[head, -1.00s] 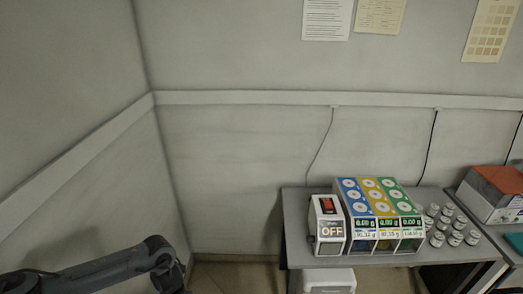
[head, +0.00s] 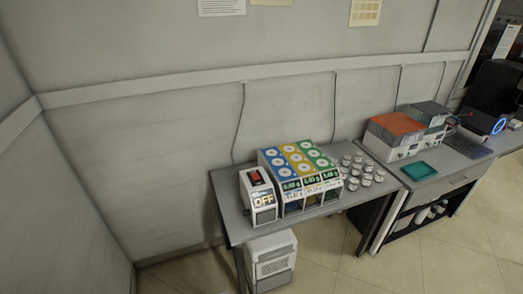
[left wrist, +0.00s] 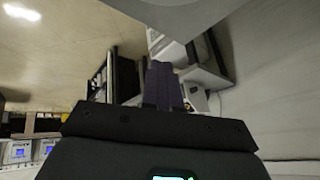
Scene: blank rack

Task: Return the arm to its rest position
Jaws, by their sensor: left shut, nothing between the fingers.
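My left gripper (left wrist: 163,88) shows in the left wrist view, its two dark fingers together in the middle of the picture with nothing between them. It is apart from the furniture, which appears tilted behind it. Neither of my arms shows in the head view now, so the pose of the left arm as a whole is hidden. My right gripper is in neither view.
A grey table (head: 232,221) holds a switch box (head: 259,197) reading OFF, a dispenser rack (head: 300,170) with coloured tops, and several small jars (head: 366,180). A second bench (head: 427,183) holds orange-topped equipment (head: 394,136) and a teal tray (head: 419,171). The floor (head: 440,258) in front is clear.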

